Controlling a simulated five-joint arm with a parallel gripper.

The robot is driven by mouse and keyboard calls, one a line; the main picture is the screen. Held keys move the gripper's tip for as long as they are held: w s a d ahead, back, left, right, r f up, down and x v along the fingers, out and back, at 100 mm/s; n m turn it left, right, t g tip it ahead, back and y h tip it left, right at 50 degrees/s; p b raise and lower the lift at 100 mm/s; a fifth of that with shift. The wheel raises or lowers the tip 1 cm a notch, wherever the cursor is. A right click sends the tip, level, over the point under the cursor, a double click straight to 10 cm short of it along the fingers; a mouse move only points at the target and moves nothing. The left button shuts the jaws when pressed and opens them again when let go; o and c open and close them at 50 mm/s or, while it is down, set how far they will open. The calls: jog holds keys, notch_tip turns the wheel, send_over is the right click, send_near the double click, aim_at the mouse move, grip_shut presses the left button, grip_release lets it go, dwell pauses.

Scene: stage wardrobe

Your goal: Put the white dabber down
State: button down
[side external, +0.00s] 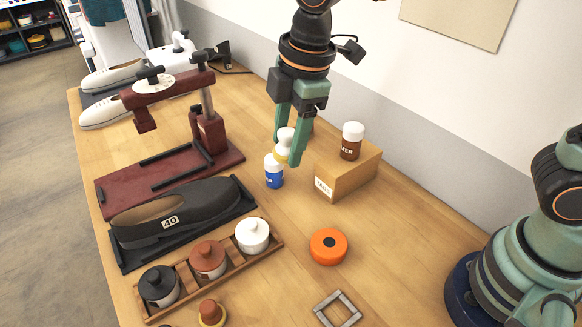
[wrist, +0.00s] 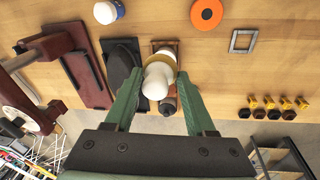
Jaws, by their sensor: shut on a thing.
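The white dabber (side external: 286,134) has a rounded white knob and a pale yellow collar. My gripper (side external: 286,150) is shut on it and holds it above the table, with the fingers pointing down. In the wrist view the dabber (wrist: 157,82) sits between the two green fingertips (wrist: 160,76), its white knob toward the camera. Its lower end is partly hidden by the knob and collar.
A blue-and-white bottle (side external: 274,174) stands just below the gripper in the side view. A wooden block (side external: 352,174) carries a brown bottle (side external: 351,143). A tray (side external: 179,285) holds several pots. An orange disc (side external: 328,246) lies nearby, with clear tabletop around it.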

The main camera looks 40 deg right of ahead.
jog(key=w+d+m, duration=0.2)
jog(key=w+d, duration=0.2)
jog(key=w, duration=0.4)
jog(key=w+d+f+m, duration=0.1)
jog(key=w+d, duration=0.3)
jog(key=w, duration=0.4)
jog(key=w+d+m, duration=0.2)
jog(key=w+d, duration=0.2)
jog(key=w, duration=0.4)
jog(key=shift+h, duration=0.4)
notch_tip(320, 180, down, 20)
jog(key=shift+r, duration=0.2)
jog(key=shift+f, duration=0.2)
jog(key=shift+c, duration=1.2)
grip_release()
